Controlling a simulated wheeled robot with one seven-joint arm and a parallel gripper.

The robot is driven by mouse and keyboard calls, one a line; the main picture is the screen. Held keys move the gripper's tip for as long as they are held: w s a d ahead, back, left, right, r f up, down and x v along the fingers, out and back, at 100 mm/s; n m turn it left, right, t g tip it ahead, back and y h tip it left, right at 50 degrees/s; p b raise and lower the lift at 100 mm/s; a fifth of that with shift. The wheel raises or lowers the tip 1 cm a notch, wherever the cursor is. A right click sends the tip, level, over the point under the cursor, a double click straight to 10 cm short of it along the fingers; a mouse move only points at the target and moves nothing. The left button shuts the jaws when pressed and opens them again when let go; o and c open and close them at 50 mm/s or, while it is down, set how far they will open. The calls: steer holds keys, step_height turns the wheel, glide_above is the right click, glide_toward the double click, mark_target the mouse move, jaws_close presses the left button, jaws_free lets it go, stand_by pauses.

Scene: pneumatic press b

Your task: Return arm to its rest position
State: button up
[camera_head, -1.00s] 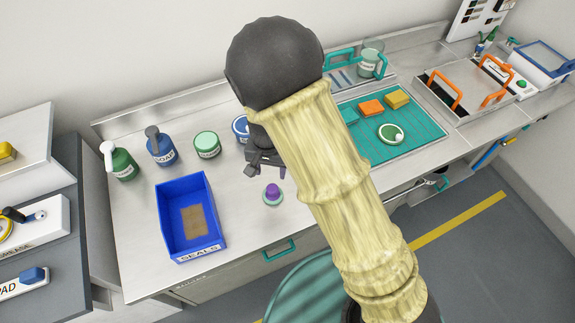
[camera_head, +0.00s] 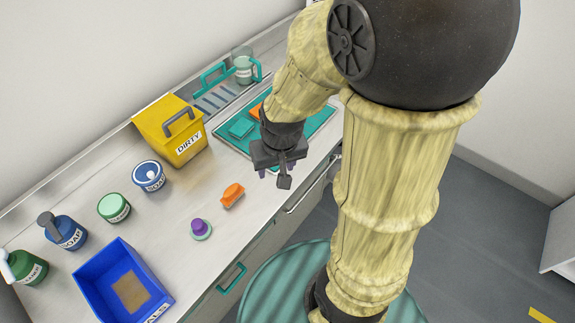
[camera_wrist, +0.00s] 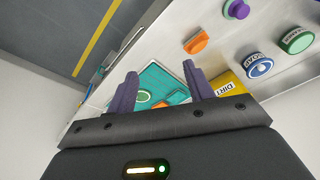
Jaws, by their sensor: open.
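My gripper (camera_head: 276,176) hangs in the air on my bent arm, over the front of the counter beside the teal mat. In the wrist view my gripper (camera_wrist: 160,82) shows two purple fingers spread apart with nothing between them. The teal mat (camera_wrist: 157,80) shows beyond the fingers. In the head view my arm hides much of the mat (camera_head: 316,130) and the counter's right part.
The counter holds a yellow DIRTY box (camera_head: 172,130), an orange piece (camera_head: 232,195), a purple-topped knob (camera_head: 200,229), a blue bin (camera_head: 95,270) and several jars and bottles. A teal round surface (camera_head: 275,285) lies below.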

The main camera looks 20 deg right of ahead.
steer(key=shift+s+d+r, duration=0.25)
steer(key=shift+s+d, duration=0.2)
steer(key=shift+d, duration=0.05)
steer(key=shift+s+d+r, duration=0.2)
steer(key=shift+s+d, duration=0.2)
steer(key=shift+d, duration=0.1)
steer(key=shift+c, duration=0.2)
stand_by(0.5)
steer(key=c, duration=0.3)
steer(key=shift+w+d, duration=0.1)
